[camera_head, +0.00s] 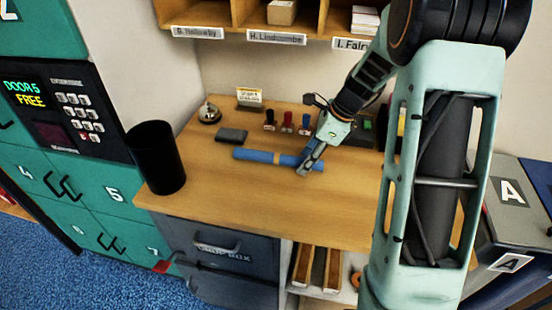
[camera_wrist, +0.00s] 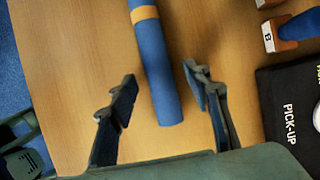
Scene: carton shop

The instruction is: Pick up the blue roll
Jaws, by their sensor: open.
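The blue roll (camera_head: 257,156) lies flat on the wooden desk top (camera_head: 208,187) in the head view, with a tan band around its middle. In the wrist view the blue roll (camera_wrist: 155,75) runs down from the top edge, and its near end lies between the two fingers. My gripper (camera_head: 308,166) is at the roll's right end in the head view. In the wrist view my gripper (camera_wrist: 160,98) is open, with one finger on each side of the roll and a gap on both sides. I cannot tell the height of the fingertips above the desk.
A black cup (camera_head: 156,158) stands at the desk's left edge. Behind the roll are a dark block (camera_head: 232,135), a bell (camera_head: 209,113) and several stamps (camera_head: 287,121). A black pad marked PICK-UP (camera_wrist: 291,110) lies right of my gripper in the wrist view.

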